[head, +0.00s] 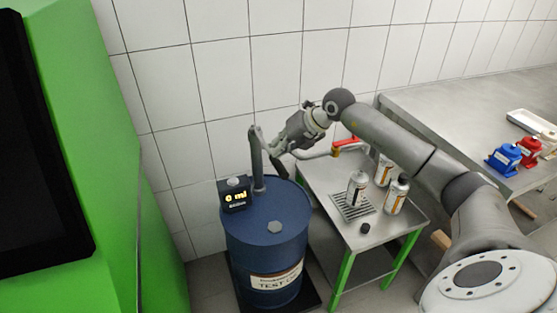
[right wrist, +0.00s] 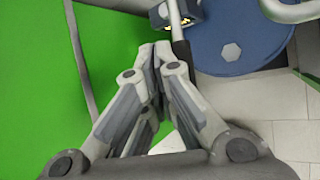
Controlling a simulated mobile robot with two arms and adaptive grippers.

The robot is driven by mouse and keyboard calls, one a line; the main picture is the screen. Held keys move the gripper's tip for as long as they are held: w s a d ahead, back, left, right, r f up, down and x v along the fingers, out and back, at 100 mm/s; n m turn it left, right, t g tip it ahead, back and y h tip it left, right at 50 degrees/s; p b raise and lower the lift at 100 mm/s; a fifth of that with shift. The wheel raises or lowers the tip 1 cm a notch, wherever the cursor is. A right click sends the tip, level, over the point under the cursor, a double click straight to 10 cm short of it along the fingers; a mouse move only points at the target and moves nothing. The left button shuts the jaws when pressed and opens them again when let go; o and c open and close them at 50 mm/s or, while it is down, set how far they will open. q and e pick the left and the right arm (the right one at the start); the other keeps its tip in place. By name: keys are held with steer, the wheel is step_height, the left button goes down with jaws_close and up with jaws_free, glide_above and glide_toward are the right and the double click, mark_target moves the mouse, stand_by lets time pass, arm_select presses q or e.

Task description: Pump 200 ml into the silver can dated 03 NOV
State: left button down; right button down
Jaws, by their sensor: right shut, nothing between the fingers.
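A blue drum (head: 265,228) labelled TEST stands in the middle, with a grey pump column (head: 258,165) on top. A small black display (head: 234,196) beside the column reads 0 ml. My right gripper (head: 271,149) is shut and empty beside the top of the pump column; contact cannot be told. My left gripper is not visible.
The cans stand on a steel table (head: 393,228) with green legs, holding a grate (head: 352,206) and a small black cap (head: 365,228). A red-handled part (head: 348,143) is behind. A bench right bears blue (head: 504,158) and red (head: 529,150) items. A green cabinet (head: 120,150) stands left.

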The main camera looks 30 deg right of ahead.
steer(key=shift+r, duration=0.1)
steer(key=r+p, duration=0.2)
steer(key=r, duration=0.1)
steer(key=r+p, duration=0.1)
steer(key=shift+w+r, duration=0.25)
steer(key=shift+r, duration=0.1)
stand_by(0.9)
